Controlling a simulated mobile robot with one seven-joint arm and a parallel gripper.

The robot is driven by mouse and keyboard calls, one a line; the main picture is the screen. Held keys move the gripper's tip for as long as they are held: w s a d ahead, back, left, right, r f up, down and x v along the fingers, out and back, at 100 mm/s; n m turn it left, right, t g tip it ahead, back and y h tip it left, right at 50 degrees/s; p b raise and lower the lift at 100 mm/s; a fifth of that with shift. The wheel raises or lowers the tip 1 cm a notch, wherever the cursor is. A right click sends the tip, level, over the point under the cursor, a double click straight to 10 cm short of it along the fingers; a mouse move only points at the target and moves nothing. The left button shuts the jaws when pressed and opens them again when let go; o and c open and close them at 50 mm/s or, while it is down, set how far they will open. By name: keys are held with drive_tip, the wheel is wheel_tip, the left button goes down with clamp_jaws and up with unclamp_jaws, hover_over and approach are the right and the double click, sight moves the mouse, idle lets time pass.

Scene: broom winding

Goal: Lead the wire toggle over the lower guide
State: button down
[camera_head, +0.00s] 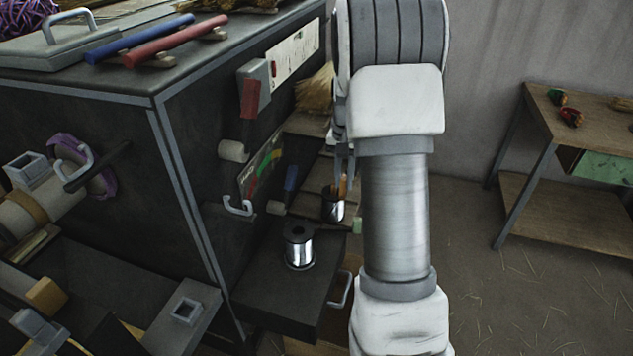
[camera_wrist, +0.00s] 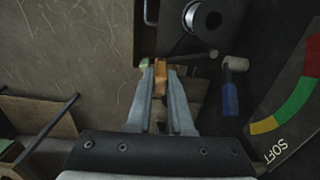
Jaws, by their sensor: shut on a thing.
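My gripper (camera_wrist: 160,68) is shut on a small orange-brown wooden piece, which looks like the wire toggle (camera_wrist: 160,80). In the head view the toggle (camera_head: 343,187) shows below my fingers, beside my forearm. A dark rod with a pale base and a green tip (camera_head: 357,226), apparently the lower guide, sticks out near the toggle. In the wrist view its green tip (camera_wrist: 144,64) is just left of my fingertips, and its pale base (camera_wrist: 235,62) is to the right. The wire spool (camera_head: 299,247) stands on a dark shelf. I cannot make out the wire strand.
The dark shelf (camera_head: 262,300) has a grey handle (camera_head: 341,289) at its right. A grey hook (camera_head: 238,207) and a blue-handled item (camera_head: 291,178) are near the cabinet side. A wooden bench (camera_head: 590,130) stands far right, with open floor before it.

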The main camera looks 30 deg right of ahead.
wheel_tip(320, 180, up, 3)
drive_tip(key=n+p, duration=0.1)
drive_tip(key=p, duration=0.3)
drive_tip(key=shift+r+n+p, duration=0.1)
drive_tip(key=shift+n+p, duration=0.2)
drive_tip(key=shift+n, duration=0.1)
drive_tip(key=r+n+p, duration=0.1)
drive_tip(key=n+p, duration=0.1)
drive_tip(key=p, duration=0.1)
drive_tip(key=shift+r+p, duration=0.25)
drive_tip(key=shift+p, duration=0.1)
drive_tip(key=shift+a+r, duration=0.35)
drive_tip(key=shift+r, duration=0.05)
drive_tip(key=s+a+r+p, duration=0.2)
drive_tip(key=a+r+p, duration=0.7)
drive_tip(key=r, duration=0.4)
drive_tip(key=s+a+r+p, duration=0.1)
drive_tip(key=a+r+p, duration=0.7)
drive_tip(key=a+r, duration=0.4)
drive_tip(key=s+a+b, duration=0.3)
drive_tip(key=s+a, duration=0.3)
drive_tip(key=a, duration=0.4)
wheel_tip(320, 180, down, 21)
drive_tip(key=b, duration=1.5)
drive_tip(key=shift+d+f, duration=0.2)
